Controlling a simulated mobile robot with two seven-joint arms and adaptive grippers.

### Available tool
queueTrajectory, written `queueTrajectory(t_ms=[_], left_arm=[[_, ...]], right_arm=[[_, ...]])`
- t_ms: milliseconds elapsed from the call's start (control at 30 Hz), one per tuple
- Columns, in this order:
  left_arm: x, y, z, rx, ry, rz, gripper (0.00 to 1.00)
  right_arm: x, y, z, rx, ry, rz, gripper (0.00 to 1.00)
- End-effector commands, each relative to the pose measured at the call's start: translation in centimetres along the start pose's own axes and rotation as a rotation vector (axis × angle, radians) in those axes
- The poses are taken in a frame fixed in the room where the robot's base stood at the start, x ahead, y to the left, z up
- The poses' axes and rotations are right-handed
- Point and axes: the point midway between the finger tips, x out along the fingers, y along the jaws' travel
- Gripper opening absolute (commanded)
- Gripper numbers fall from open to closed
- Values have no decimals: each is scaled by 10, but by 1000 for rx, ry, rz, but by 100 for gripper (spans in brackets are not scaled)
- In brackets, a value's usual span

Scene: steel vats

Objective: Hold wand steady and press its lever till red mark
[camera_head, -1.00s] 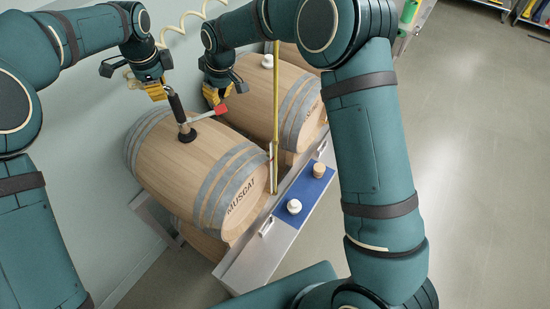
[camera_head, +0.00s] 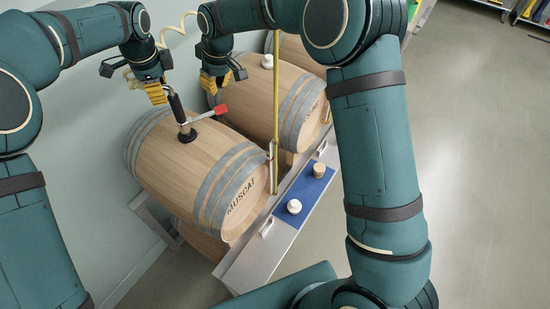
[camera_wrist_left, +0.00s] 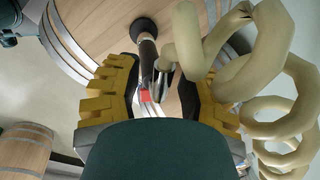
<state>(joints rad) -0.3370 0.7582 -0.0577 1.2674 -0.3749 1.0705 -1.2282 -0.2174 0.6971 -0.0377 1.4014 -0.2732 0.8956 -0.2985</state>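The wand (camera_head: 177,107) is a dark rod standing in the top of the front barrel on a black foot, tilted slightly. Its pale lever (camera_head: 205,116) sticks out to the right and ends in a red tip (camera_head: 221,109). My left gripper (camera_head: 157,95) is at the wand's upper end. In the left wrist view its yellow fingers (camera_wrist_left: 163,98) stand wide apart, with the wand (camera_wrist_left: 147,62) between them and gaps showing. My right gripper (camera_head: 226,84) is open and empty, above and behind the red tip, apart from it. I cannot make out a red mark.
The front barrel (camera_head: 175,170) is lettered MUSCAT; a second barrel (camera_head: 260,105) lies behind it. A pale coiled hose (camera_wrist_left: 275,130) hangs beside my left gripper. A yellow upright gauge (camera_head: 276,130) and a blue mat (camera_head: 318,188) with stoppers are right.

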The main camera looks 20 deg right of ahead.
Motion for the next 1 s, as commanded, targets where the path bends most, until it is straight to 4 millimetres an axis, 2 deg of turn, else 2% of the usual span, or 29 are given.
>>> queueTrajectory(t_ms=[167,600,700,1000], left_arm=[[-10,-1,0,0,0,-2,39],[-92,-1,0,-1,1,-4,39],[-106,-1,0,0,0,-2,39],[-121,0,0,0,0,-1,39]], right_arm=[[0,0,0,0,0,0,0],[0,0,0,0,0,0,0],[0,0,0,0,0,0,0],[0,0,0,0,0,0,0]])
